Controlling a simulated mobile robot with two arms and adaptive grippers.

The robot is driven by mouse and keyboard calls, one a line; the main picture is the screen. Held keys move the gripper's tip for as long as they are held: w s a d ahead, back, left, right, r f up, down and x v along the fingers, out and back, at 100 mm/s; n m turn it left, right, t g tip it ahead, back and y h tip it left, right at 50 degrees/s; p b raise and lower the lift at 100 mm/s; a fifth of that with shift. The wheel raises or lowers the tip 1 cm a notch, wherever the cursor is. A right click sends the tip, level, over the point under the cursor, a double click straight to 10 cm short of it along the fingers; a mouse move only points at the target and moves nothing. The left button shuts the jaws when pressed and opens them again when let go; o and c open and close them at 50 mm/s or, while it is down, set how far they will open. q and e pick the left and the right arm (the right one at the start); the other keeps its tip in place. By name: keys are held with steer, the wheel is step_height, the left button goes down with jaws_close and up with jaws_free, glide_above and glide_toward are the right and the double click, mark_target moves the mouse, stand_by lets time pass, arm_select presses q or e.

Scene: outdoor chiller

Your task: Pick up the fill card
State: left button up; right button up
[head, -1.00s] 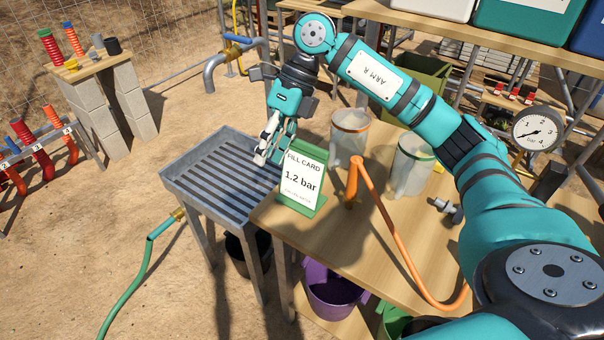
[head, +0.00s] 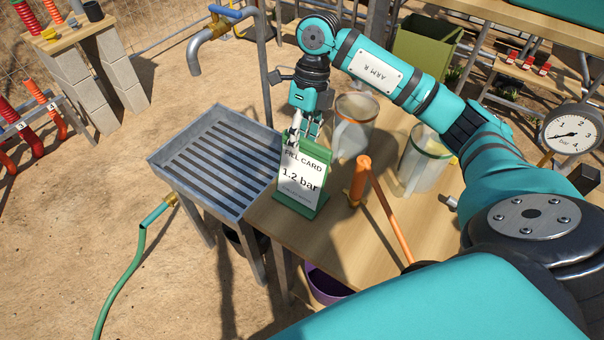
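The fill card (head: 300,178) is a white card reading "FILL CARD 1.2 bar". It stands upright in a green holder (head: 313,206) at the near left corner of the wooden table. My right gripper (head: 303,138) points down at the card's top edge. Its fingers look apart, and the tips overlap the top of the card in the picture. I cannot tell whether they touch it. My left gripper is not in view.
A slatted metal tray stand (head: 215,160) adjoins the table on the left. Clear containers with an orange rim (head: 356,125) and a green rim (head: 425,165) stand behind and right of the card. A pressure gauge (head: 571,133) is far right.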

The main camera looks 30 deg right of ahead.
mark_target(299, 165)
steer(key=shift+p+x, duration=0.4)
steer(key=shift+x, duration=0.5)
steer(key=x, duration=0.2)
steer(key=p+x, duration=0.1)
steer(key=x, duration=0.1)
steer(key=shift+s+f, duration=0.1)
steer(key=shift+s, duration=0.15)
jaws_close()
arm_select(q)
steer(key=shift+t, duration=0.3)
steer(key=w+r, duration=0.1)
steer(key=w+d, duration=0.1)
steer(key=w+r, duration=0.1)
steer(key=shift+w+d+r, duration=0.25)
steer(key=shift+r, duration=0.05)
